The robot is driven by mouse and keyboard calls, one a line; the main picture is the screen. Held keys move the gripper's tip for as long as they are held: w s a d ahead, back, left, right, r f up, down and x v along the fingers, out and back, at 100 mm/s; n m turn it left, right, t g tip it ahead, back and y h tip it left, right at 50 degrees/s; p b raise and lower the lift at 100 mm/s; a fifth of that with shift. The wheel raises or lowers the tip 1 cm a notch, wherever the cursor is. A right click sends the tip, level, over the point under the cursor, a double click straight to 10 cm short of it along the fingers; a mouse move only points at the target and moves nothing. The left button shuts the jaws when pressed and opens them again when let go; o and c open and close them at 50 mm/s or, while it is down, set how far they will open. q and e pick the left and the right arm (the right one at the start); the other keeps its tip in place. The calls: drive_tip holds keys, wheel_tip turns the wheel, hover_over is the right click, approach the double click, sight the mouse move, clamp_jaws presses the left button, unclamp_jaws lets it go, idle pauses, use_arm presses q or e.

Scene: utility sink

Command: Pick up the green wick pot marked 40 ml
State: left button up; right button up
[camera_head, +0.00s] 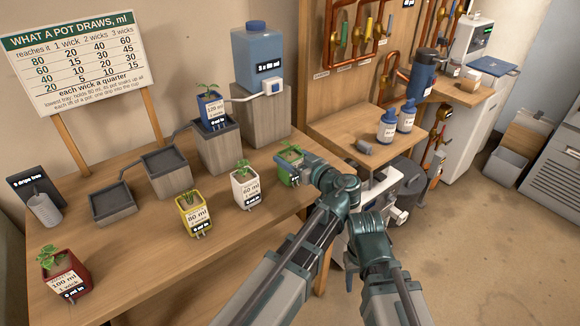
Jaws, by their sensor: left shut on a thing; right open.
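The green pot (281,168) with a leafy plant stands at the right end of the long wooden table, near its edge. Its white label is partly covered, so I cannot read its number. My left gripper (303,170) is shut on the pot from its right side. I cannot tell whether the pot touches the table. My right gripper (371,222) is empty and open, off the table to the right of my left wrist; its fingertips are hard to make out.
A white 60 ml pot (245,188), a yellow 80 ml pot (194,217) and a red 100 ml pot (68,277) stand left of the green one. A blue pot (211,108) sits on a stepped tray. Blue bottles (387,126) stand on the side bench.

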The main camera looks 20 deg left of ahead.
use_arm(q)
drive_tip(key=c, duration=0.4)
drive_tip(key=shift+r, duration=0.2)
use_arm(e)
drive_tip(key=shift+r, duration=0.2)
